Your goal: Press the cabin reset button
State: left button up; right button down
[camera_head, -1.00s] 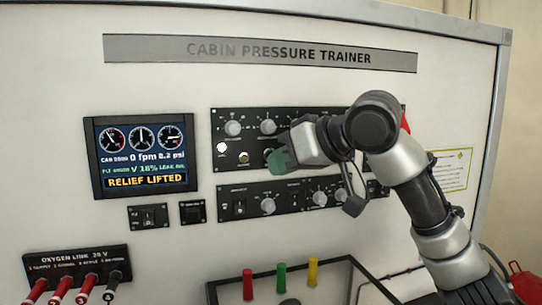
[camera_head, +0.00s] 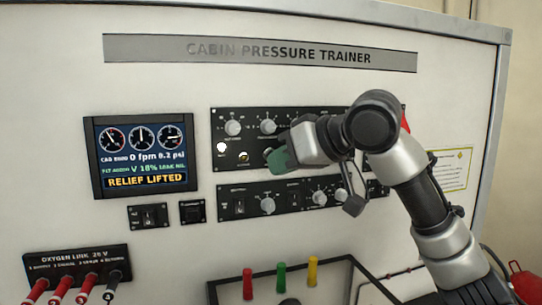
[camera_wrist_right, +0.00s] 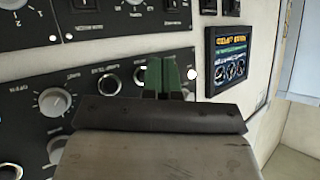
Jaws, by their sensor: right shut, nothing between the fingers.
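My right gripper (camera_head: 274,160) is shut with its green fingertips together and empty. It is in front of the upper black control panel (camera_head: 218,176), near its lower left part. In the right wrist view, which is upside down, the green fingers (camera_wrist_right: 163,76) overlap the panel, beside a ringed round control (camera_wrist_right: 140,75). I cannot tell whether they touch it. The labels are too small to tell which control is the cabin reset button. My left gripper is out of view.
The display (camera_head: 144,152) reads RELIEF LIFTED. A lower panel of knobs (camera_head: 278,210) and two small plates (camera_head: 148,216) lie below. Red plugs sit in the oxygen link block (camera_head: 78,262). Coloured pegs stand in a tray (camera_head: 225,291) at the bottom.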

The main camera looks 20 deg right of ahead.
dwell(0.5)
jog(key=shift+w+p, duration=0.45)
jog(key=shift+w+r+p, duration=0.1)
jog(key=shift+w+p, duration=0.35)
jog(key=shift+p, duration=0.1)
dwell(0.7)
jog(key=shift+s, duration=0.1)
dwell(0.4)
jog(key=shift+s+f, duration=0.2)
jog(key=shift+s, duration=0.35)
jog(key=shift+s, duration=0.2)
jog(key=s+b, duration=0.1)
jog(key=s, duration=0.3)
jog(key=shift+s, duration=0.4)
